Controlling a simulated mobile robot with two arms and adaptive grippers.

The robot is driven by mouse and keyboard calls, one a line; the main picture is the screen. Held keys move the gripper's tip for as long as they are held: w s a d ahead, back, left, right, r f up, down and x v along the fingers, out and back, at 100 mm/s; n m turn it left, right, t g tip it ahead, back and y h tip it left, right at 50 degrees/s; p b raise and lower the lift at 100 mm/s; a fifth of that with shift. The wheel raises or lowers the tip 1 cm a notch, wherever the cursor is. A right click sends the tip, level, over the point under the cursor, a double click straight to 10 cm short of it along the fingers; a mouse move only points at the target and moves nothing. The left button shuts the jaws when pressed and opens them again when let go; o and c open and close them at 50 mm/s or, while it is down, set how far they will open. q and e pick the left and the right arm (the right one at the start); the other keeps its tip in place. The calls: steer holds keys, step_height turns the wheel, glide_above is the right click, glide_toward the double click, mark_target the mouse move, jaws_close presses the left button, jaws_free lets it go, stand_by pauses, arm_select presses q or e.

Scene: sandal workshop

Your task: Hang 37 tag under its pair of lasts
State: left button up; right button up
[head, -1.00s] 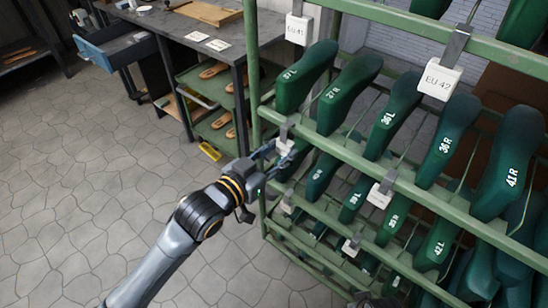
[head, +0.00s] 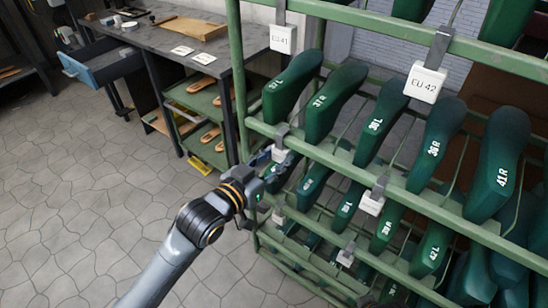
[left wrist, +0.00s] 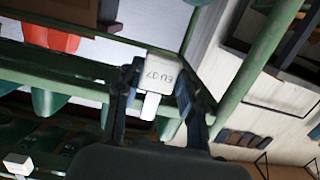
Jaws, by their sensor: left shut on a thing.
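My left gripper (head: 273,163) is shut on a white tag with a grey hook, at the rack's middle rail. In the left wrist view the tag (left wrist: 159,72) is between my fingertips (left wrist: 160,95). Its print starts with EU; the number looks upside down and is hard to read. The hook is at the rail; whether it bears on it I cannot tell. My right gripper cannot be made out.
The green rack (head: 240,80) holds several more lasts, such as 41 R (head: 500,160). Other tags hang on its rails, EU 41 (head: 283,39) and EU 42 (head: 425,83) above. A workbench (head: 165,35) stands behind left. The floor left of the rack is clear.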

arm_select(q)
steer(key=o, duration=1.1)
steer(key=v, duration=1.2)
steer(key=shift+f, duration=0.1)
